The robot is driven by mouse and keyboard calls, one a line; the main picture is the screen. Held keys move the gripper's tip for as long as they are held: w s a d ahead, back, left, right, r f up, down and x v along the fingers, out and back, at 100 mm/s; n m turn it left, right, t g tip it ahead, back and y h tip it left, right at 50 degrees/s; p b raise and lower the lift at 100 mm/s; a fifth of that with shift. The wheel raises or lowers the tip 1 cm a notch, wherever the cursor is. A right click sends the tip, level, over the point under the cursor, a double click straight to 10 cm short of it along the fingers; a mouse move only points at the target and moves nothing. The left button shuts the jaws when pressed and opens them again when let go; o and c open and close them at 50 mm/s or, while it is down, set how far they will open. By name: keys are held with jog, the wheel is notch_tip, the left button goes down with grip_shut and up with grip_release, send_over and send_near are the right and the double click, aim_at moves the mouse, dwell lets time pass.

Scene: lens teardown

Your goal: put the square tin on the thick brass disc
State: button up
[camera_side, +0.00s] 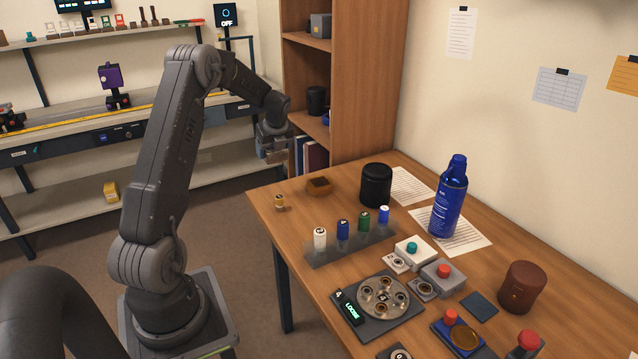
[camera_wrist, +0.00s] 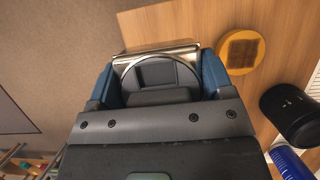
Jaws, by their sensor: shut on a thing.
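My gripper (camera_side: 274,152) is shut on the square tin (camera_wrist: 152,54), a pale shiny metal piece with a straight far edge. It is held in the air near the table's far left corner; my gripper hides much of it. A thick brass-coloured disc (camera_wrist: 242,50) with a dark square recess lies to the right of the tin, apart from it, in the wrist view. It seems to be the squat brown piece (camera_side: 319,186) on the table in the side view, lower than my gripper.
A black cylinder (camera_side: 376,185) and a blue spray can (camera_side: 449,197) stand to the right. A rack with several small cylinders (camera_side: 350,246) is in front. A wooden shelf (camera_side: 338,80) rises behind. Bare tabletop (camera_side: 340,207) lies around the disc.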

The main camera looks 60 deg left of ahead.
jog(key=shift+w+a, duration=0.15)
jog(key=shift+a, duration=0.25)
send_over(309, 181)
jog(key=d, duration=0.2)
jog(key=f, duration=0.6)
jog(key=shift+a+f, duration=0.25)
jog(key=shift+f, duration=2.1)
jog(key=shift+f, duration=0.15)
jog(key=o, duration=1)
